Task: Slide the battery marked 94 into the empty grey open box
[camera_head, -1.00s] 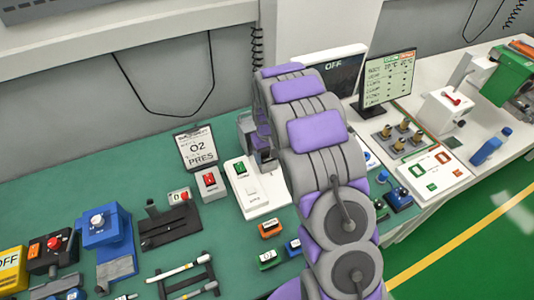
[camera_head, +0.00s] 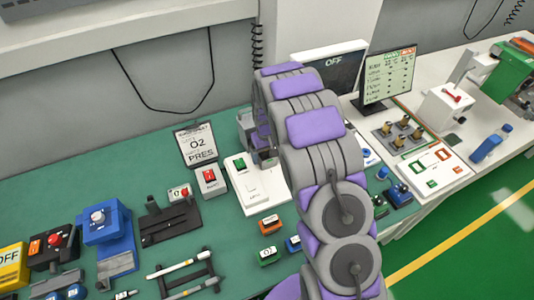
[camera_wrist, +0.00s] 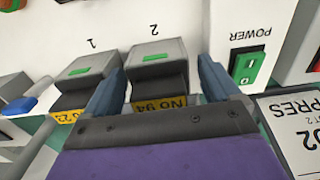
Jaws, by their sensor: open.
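The battery marked No 94 (camera_wrist: 172,103) shows its yellow label and dark end in the wrist view, at the front of a grey housing (camera_wrist: 156,52) marked 2. My gripper (camera_wrist: 160,92) is open, with one blue-grey finger on each side of that battery. I cannot tell whether the fingers touch it. Another battery, its label reading 23 (camera_wrist: 68,116), sits at the housing marked 1 (camera_wrist: 92,66) to the left. In the head view my arm hides most of the gripper and both batteries. I cannot pick out an empty grey open box with certainty.
A white unit with a green POWER switch (camera_wrist: 248,64) stands right of my gripper in the wrist view. An O2 PRES sign (camera_head: 197,145) stands close by in the head view. Blue and black devices (camera_head: 106,225) crowd the green table's left side.

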